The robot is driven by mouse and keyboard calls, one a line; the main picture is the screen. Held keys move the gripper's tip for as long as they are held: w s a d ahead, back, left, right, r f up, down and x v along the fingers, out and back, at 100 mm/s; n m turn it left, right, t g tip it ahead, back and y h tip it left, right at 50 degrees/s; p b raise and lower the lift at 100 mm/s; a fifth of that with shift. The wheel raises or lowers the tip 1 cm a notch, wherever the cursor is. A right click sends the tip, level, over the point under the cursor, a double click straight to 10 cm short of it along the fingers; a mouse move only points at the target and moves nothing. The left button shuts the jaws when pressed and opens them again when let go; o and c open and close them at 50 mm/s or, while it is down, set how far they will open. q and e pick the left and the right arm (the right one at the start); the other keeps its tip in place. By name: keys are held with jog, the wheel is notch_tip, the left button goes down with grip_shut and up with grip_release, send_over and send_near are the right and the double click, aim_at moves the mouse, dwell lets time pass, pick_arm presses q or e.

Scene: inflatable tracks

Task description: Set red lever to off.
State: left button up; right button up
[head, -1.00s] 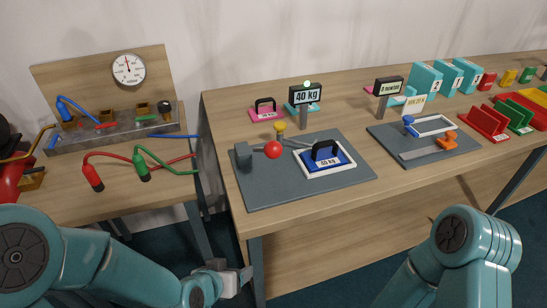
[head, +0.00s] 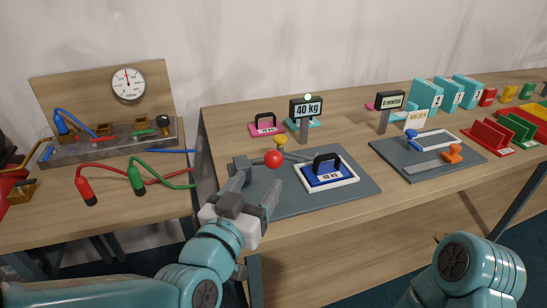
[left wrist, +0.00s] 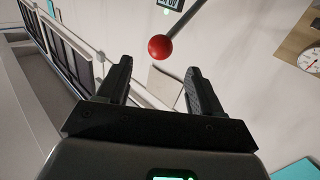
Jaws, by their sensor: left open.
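The red lever's round red knob (head: 273,158) is above the left part of a grey board (head: 310,204) on the middle table. In the left wrist view the red knob (left wrist: 160,48) sits on a thin grey rod running up and to the right. My left gripper (head: 256,170) is open and empty, just left of and in front of the knob. In the left wrist view the knob appears in line with the gap between the open fingers (left wrist: 158,66), past their tips, with no visible contact. My right gripper is out of view; only its arm shows.
A board with blue and orange handles (head: 428,163) lies to the right.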

aim_at(270, 165)
pick_arm(q)
jog(key=p+x, duration=0.1)
jog(key=x, duration=0.8)
jog(key=shift+w, duration=0.2)
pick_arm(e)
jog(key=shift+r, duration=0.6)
pick_arm(q)
jog(key=shift+c, duration=0.3)
